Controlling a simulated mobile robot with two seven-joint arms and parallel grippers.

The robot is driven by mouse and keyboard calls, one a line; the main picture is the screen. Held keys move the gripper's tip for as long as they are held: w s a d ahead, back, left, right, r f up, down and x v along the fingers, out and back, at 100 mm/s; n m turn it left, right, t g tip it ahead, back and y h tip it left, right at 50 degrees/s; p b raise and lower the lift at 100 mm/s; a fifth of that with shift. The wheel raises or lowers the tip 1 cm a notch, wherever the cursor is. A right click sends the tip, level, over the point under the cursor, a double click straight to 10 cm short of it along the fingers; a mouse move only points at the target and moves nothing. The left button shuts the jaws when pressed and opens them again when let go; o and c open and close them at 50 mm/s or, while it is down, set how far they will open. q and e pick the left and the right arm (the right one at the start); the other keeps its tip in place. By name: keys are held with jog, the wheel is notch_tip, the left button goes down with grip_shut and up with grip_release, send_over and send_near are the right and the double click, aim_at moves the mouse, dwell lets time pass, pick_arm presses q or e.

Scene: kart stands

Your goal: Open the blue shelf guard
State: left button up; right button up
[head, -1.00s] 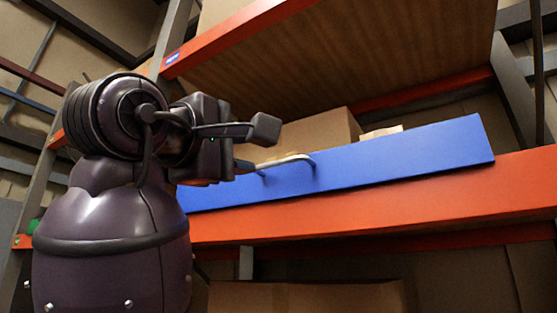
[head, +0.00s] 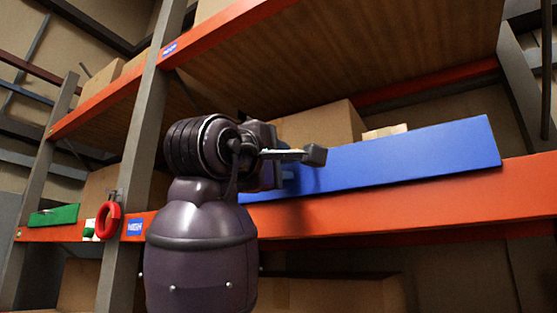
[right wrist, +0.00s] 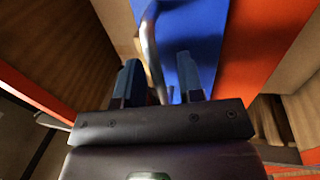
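The blue shelf guard (head: 410,158) is a long flat panel standing along the front edge of the orange shelf beam. It also shows in the right wrist view (right wrist: 200,35). Its curved metal handle (right wrist: 150,45) is mostly hidden behind my gripper in the head view. My right gripper (head: 298,160) is in front of the guard's left part. In the right wrist view my right gripper (right wrist: 158,75) has its two fingers apart, with the handle running between them. I cannot tell whether either finger touches it. My left gripper is not in view.
The orange beam (head: 400,207) runs below the guard. A cardboard box (head: 322,125) stands behind it. A wooden shelf (head: 360,60) hangs above. A grey post (head: 140,160), a red ring (head: 107,221) and a green panel (head: 54,215) are to the left.

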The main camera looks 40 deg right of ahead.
grip_shut()
dwell(0.4)
